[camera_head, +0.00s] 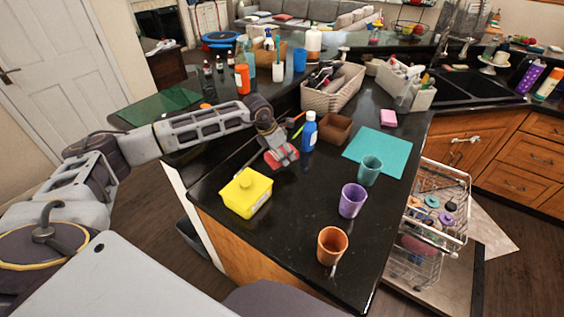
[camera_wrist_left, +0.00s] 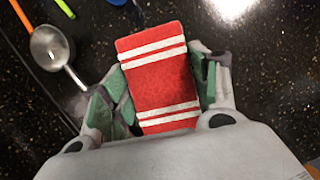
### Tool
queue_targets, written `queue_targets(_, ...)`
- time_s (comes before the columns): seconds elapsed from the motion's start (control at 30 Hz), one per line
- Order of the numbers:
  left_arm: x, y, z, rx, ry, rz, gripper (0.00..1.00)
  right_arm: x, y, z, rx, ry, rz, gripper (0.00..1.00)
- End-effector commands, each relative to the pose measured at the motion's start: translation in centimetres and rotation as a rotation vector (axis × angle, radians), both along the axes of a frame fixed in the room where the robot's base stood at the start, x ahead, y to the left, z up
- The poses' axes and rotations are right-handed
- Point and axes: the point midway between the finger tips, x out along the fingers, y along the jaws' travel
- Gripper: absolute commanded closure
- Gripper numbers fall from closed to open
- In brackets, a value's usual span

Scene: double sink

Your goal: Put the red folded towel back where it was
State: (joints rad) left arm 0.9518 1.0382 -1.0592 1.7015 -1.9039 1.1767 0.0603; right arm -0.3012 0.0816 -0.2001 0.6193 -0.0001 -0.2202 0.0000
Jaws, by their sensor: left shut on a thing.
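The red folded towel (camera_wrist_left: 163,85) with white stripes is between the two fingers of my left gripper (camera_wrist_left: 162,88) in the left wrist view, over the black counter. In the head view the towel (camera_head: 282,156) shows at the end of my left arm, and my left gripper (camera_head: 275,145) is shut on it. It is between the yellow box (camera_head: 247,193) and the blue bottle (camera_head: 309,131). I cannot tell if the towel touches the counter. My right gripper is not in view.
A ladle (camera_wrist_left: 52,48) lies beside the gripper. A brown box (camera_head: 336,129), a teal mat (camera_head: 380,152), a teal cup (camera_head: 370,171), a purple cup (camera_head: 352,200) and an orange cup (camera_head: 331,246) stand to the right. The counter's front middle (camera_head: 290,215) is clear.

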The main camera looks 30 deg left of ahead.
Motion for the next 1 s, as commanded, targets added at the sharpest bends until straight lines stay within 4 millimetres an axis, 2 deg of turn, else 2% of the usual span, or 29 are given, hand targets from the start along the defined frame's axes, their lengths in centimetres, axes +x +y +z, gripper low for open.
queue_targets(0.33,0.0,0.0,-0.3,-0.001,0.000,0.000,0.62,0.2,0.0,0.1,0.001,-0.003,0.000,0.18)
queue_targets(0.73,0.0,0.0,-4.5,-0.001,0.002,0.001,0.62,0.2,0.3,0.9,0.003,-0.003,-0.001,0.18)
queue_targets(1.0,0.0,0.0,-5.0,-0.001,-0.001,0.001,0.62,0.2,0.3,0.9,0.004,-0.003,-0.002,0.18)
